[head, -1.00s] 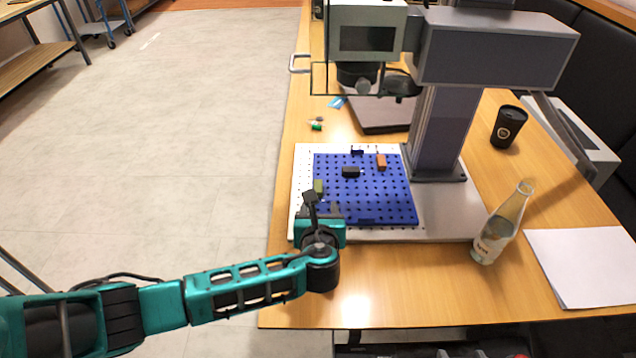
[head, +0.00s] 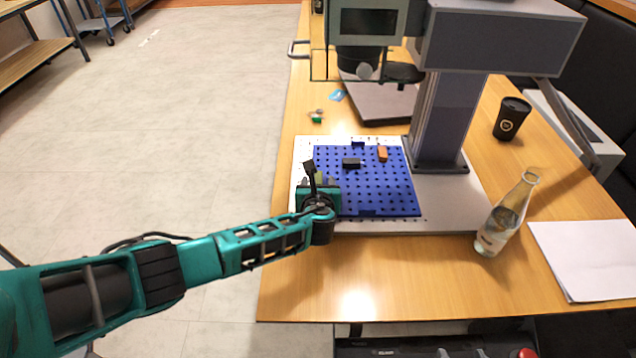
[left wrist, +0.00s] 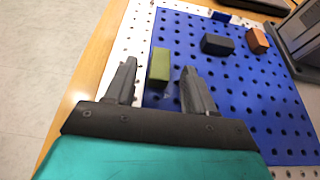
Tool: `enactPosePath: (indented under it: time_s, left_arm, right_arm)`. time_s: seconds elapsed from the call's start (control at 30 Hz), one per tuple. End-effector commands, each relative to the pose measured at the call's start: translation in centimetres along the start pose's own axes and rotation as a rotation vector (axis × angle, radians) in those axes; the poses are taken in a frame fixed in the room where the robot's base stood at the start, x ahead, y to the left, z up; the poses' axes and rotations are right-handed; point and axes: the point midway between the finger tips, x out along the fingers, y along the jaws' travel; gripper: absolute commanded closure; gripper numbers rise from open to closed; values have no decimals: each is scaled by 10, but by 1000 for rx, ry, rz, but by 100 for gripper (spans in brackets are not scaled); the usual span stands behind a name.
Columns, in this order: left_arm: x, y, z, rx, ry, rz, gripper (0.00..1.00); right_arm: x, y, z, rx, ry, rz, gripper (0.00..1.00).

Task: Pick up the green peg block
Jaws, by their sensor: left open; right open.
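The green peg block (left wrist: 160,66) is an olive-green block on the left edge of the blue pegboard (left wrist: 240,110). In the left wrist view it lies ahead of and between the fingertips of my left gripper (left wrist: 159,72), which is open and empty. In the head view my left gripper (head: 314,180) is low over the pegboard's left edge and partly hides the green block (head: 319,177). I cannot tell whether a fingertip touches the block. My right gripper is not in view.
A black block (head: 351,163) and an orange block (head: 382,154) sit on the pegboard. The laser marker's head (head: 366,35) and column (head: 445,120) stand behind and to the right. A glass bottle (head: 505,215) stands right of the base plate. Floor lies left of the table.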

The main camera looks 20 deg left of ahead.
Motion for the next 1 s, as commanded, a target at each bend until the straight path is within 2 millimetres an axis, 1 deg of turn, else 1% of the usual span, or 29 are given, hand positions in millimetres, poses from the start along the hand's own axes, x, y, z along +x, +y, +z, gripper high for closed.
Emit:
enactPosePath:
  time_s: [0.27,0.83,1.0]
  left_arm:
    - [2,0,0,0,1,-1,46]
    - [2,0,0,0,0,0,99]
    - [2,0,0,0,0,0,100]
  right_arm:
    - [0,0,0,0,1,0,41]
    - [0,0,1,0,-1,0,41]
    - [0,0,2,1,-2,-1,41]
